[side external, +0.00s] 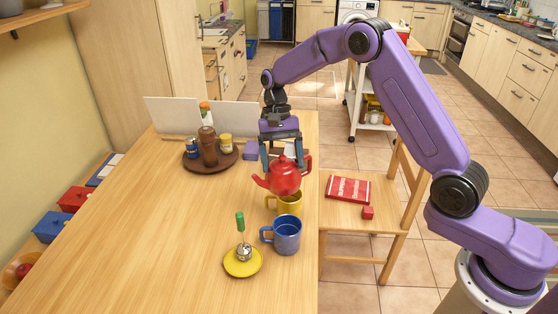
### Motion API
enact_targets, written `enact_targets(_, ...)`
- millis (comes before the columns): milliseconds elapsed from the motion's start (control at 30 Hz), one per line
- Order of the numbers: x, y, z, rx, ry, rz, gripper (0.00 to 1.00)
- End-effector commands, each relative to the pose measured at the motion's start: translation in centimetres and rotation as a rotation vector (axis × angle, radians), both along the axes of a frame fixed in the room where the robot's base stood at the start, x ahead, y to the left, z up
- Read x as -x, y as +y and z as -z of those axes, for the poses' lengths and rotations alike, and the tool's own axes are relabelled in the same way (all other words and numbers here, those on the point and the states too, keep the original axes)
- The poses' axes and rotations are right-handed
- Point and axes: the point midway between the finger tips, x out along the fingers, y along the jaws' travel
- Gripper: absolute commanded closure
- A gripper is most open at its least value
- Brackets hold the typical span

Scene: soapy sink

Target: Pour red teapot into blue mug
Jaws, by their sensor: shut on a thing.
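The red teapot (284,178) is in my gripper (285,162), in the side external view. It appears upright, with its spout toward the left and its handle toward the right. My gripper points down over its top and is shut on it; the exact grip point is hard to make out. The teapot overlaps the top of a yellow mug (289,205) in this view, and I cannot tell how high it is above the table. The blue mug (287,236) stands upright on the table, nearer the camera than the yellow mug, with its handle to the left.
A yellow saucer (243,270) with a green-handled utensil stands left of the blue mug. A brown tray (230,160) with bottles and jars is at the back. A chair (340,238) holds a red packet (348,188). The left part of the wooden table (150,235) is clear.

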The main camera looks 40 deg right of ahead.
Motion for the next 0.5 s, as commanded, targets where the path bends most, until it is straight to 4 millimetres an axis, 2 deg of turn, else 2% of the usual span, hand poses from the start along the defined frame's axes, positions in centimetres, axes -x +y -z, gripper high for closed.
enact_targets(100,0.2,-0.3,-0.7,0.009,-0.001,-0.251,0.99)
enact_targets(300,0.5,-1.4,-1.9,0.023,-0.005,-0.626,0.99)
enact_targets(500,0.6,-2.2,-2.8,0.031,-0.010,-0.862,1.00)
